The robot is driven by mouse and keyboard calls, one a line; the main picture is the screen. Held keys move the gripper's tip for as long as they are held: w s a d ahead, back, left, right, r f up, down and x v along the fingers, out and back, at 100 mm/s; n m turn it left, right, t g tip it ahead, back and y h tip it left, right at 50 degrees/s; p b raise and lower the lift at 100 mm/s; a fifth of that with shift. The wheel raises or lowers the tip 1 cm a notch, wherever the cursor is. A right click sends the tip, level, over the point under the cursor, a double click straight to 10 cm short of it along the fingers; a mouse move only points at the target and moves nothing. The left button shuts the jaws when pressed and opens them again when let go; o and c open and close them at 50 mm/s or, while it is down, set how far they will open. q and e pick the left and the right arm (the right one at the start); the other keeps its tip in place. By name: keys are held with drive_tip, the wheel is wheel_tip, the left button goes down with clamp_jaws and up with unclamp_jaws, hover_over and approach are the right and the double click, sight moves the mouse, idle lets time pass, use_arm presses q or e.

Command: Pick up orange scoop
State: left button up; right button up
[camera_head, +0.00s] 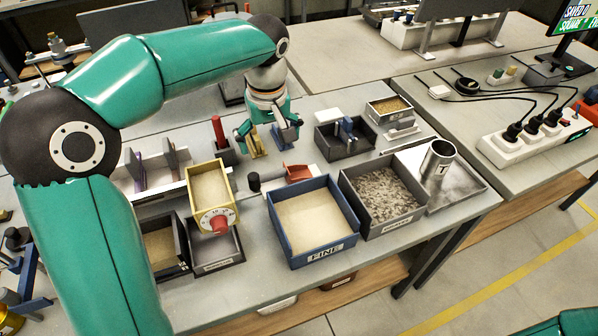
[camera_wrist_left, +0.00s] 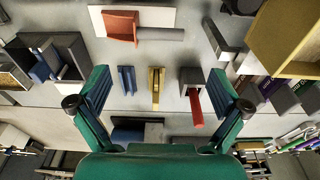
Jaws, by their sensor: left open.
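My left gripper (camera_head: 268,138) is open and empty, above the table beyond the scoop. In the left wrist view, its fingers (camera_wrist_left: 160,92) are spread wide, with the scoop beyond the fingertips and apart from them. My right gripper is not in view.
A blue piece (camera_wrist_left: 127,80), a yellow piece (camera_wrist_left: 156,82) and a red-handled tool (camera_head: 217,131) in a grey block stand near my left gripper. The blue FINE bin (camera_head: 323,254), a gravel bin (camera_head: 364,228) and a yellow box (camera_head: 230,192) surround the scoop's near side.

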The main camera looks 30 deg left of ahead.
sight(271, 174)
use_arm(q)
drive_tip(key=f, duration=0.9)
drive_tip(key=shift+w+a+f, duration=0.15)
drive_tip(key=shift+w+a, duration=0.2)
drive_tip(key=shift+w+a+f+p, duration=0.15)
drive_tip(key=shift+a+f+p, duration=0.05)
drive_tip(key=shift+f, duration=0.65)
drive_tip(key=shift+w+a+f+p, duration=0.15)
drive_tip(key=shift+f, duration=0.65)
drive_tip(key=shift+w+a+f+p, duration=0.15)
drive_tip(key=shift+a+f+p, duration=0.05)
drive_tip(key=shift+f, duration=0.65)
drive_tip(key=c, duration=1.2)
